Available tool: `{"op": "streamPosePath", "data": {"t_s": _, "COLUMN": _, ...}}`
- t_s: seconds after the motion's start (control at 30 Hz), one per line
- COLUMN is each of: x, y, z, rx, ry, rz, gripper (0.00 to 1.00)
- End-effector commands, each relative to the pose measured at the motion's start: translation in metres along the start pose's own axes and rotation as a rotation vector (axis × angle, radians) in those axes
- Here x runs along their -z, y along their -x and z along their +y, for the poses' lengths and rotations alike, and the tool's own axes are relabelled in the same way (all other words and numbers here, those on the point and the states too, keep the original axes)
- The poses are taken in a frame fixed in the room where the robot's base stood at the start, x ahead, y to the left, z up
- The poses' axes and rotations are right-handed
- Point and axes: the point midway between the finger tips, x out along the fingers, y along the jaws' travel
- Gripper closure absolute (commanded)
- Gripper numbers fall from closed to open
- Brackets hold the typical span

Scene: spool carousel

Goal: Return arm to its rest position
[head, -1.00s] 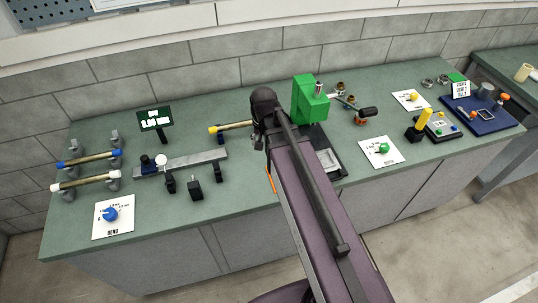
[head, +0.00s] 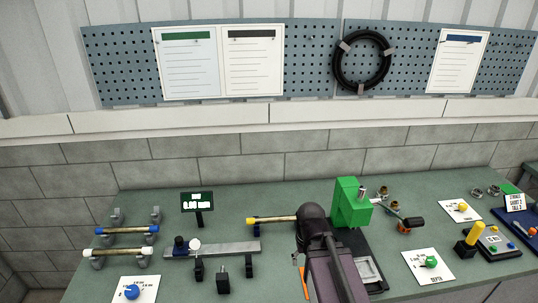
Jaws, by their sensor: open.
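My arm (head: 330,262) rises from the bottom of the head view, with its dark joint (head: 313,213) in front of the bench. My gripper cannot be made out; the arm hides whatever lies beyond that joint. A rod with a yellow end (head: 270,219) lies just left of the joint, and its right end is hidden behind my arm. A green press-like block (head: 350,203) stands just right of the joint.
The green bench (head: 200,283) carries a blue-ended rod (head: 128,230) and a white-ended rod (head: 118,252) on stands. A metal rail (head: 218,250), small display (head: 198,202) and depth card (head: 428,266) also stand there. A pegboard (head: 305,60) hangs behind.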

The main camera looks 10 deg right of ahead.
Motion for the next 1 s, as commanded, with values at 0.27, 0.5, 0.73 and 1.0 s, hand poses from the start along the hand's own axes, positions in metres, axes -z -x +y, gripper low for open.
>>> {"op": "streamPosePath", "data": {"t_s": 0.27, "x": 0.000, "y": -0.040, "z": 0.000, "rx": 0.000, "ry": 0.000, "rz": 0.000, "gripper": 0.27}}
{"op": "streamPosePath", "data": {"t_s": 0.5, "x": 0.000, "y": -0.051, "z": -0.001, "rx": 0.000, "ry": 0.000, "rz": 0.000, "gripper": 0.27}}
{"op": "streamPosePath", "data": {"t_s": 0.73, "x": 0.000, "y": -0.049, "z": 0.000, "rx": 0.000, "ry": 0.000, "rz": 0.000, "gripper": 0.27}}
{"op": "streamPosePath", "data": {"t_s": 1.0, "x": 0.000, "y": -0.049, "z": 0.000, "rx": 0.000, "ry": 0.000, "rz": 0.000, "gripper": 0.27}}
